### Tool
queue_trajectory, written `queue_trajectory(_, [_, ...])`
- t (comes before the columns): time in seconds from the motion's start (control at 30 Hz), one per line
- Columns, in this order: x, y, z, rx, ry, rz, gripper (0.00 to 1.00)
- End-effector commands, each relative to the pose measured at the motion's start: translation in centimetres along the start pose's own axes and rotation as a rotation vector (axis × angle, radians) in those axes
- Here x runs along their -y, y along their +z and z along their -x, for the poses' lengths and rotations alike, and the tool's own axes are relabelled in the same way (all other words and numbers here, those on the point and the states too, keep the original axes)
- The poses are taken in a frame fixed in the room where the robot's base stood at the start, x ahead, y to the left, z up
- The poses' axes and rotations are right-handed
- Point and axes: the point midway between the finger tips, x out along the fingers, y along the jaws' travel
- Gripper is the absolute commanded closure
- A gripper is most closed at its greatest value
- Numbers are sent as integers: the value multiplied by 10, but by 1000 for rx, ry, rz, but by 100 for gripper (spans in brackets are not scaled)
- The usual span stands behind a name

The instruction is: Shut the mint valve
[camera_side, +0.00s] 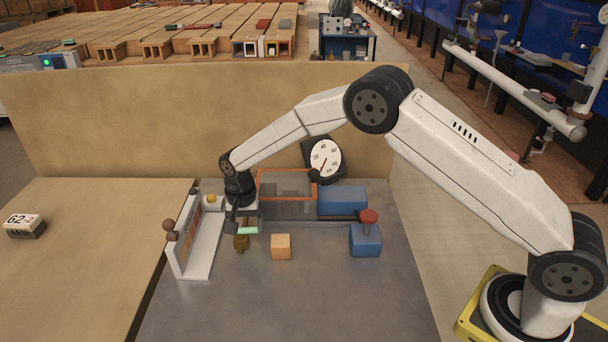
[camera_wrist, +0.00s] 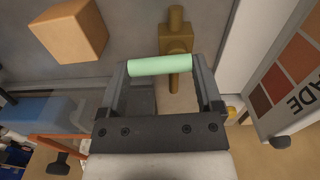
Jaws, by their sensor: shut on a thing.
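The mint valve handle (camera_wrist: 158,66) is a pale green bar lying across the brass valve body (camera_wrist: 176,36) in the wrist view. It also shows in the side view as a small mint bar (camera_side: 248,229) above the brass fitting (camera_side: 241,243). My gripper (camera_wrist: 160,82) has one finger at each end of the mint bar and is shut on it. In the side view my gripper (camera_side: 243,221) is low over the bench, beside the white board. The brass pipe runs crosswise to the bar, and its part under my gripper is partly hidden.
An orange block (camera_side: 281,246) stands right of the valve. Farther right is a blue block with a red knob (camera_side: 369,217). A clear orange-framed box (camera_side: 287,207) and a dial gauge (camera_side: 325,158) stand behind. The white grade board (camera_side: 184,240) is close on the left. The front bench is clear.

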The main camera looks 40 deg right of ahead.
Motion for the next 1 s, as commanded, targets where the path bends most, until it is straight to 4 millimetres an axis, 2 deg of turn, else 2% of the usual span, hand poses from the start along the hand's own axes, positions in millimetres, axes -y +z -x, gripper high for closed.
queue_trajectory(0.23, [0, 2, -1, 2, 3, -75, 75])
queue_trajectory(0.67, [0, 2, -1, 3, 2, -87, 75])
queue_trajectory(0.7, [0, 2, -1, 3, 2, -87, 7])
queue_trajectory(0.73, [0, 2, -1, 3, 2, -86, 0])
queue_trajectory(1.0, [0, 2, 0, 1, 1, -85, 0])
